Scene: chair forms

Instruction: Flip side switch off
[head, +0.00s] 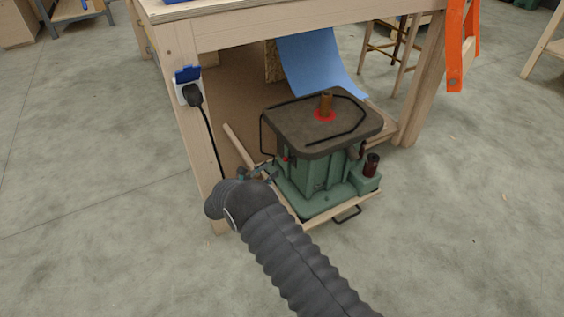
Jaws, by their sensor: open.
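A green machine (312,172) with a dark flat top (290,122) and an upright brown spindle (326,104) in a red ring stands low under the workbench. A small red spot (286,159) shows on its left side; I cannot tell whether it is the side switch or how it is set. My gripper (262,172) is at the machine's front left, at the end of my dark ribbed arm, close to its left side. Its fingers are small in view and look open and empty. My arm partly hides the machine's lower left corner, and I cannot tell whether the fingers touch it.
The wooden workbench (185,135) has legs on both sides of the machine. A black plug (194,95) sits in a socket on the left leg, and its cable hangs down beside my gripper. A blue sheet (315,65) hangs behind. Concrete floor (450,220) is clear at right.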

